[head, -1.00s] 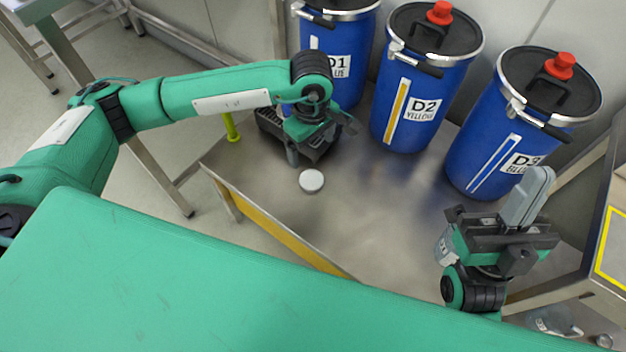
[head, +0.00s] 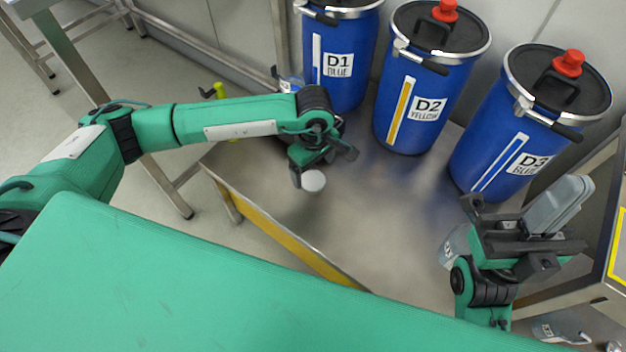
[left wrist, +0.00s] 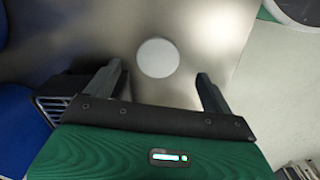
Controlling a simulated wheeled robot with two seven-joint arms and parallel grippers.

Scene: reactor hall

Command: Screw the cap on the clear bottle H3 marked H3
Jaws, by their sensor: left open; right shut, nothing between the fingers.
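A white round cap (head: 313,183) lies on the steel table; it also shows in the left wrist view (left wrist: 158,58). My left gripper (head: 322,166) is open above it, with one finger partly covering its edge in the head view. In the left wrist view the open fingers (left wrist: 161,76) stand to either side of the cap's near edge, not closed on it. My right gripper (head: 573,188) is shut and empty at the right. A clear bottle (head: 452,248) stands beside and partly behind my right gripper; its label cannot be read.
Blue drums D1 (head: 338,67), D2 (head: 427,109) and D3 (head: 527,163) stand along the table's back. A dark vented device shows in the left wrist view (left wrist: 52,100). Another clear bottle (head: 556,328) is at the lower right. The table's middle (head: 375,230) is clear.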

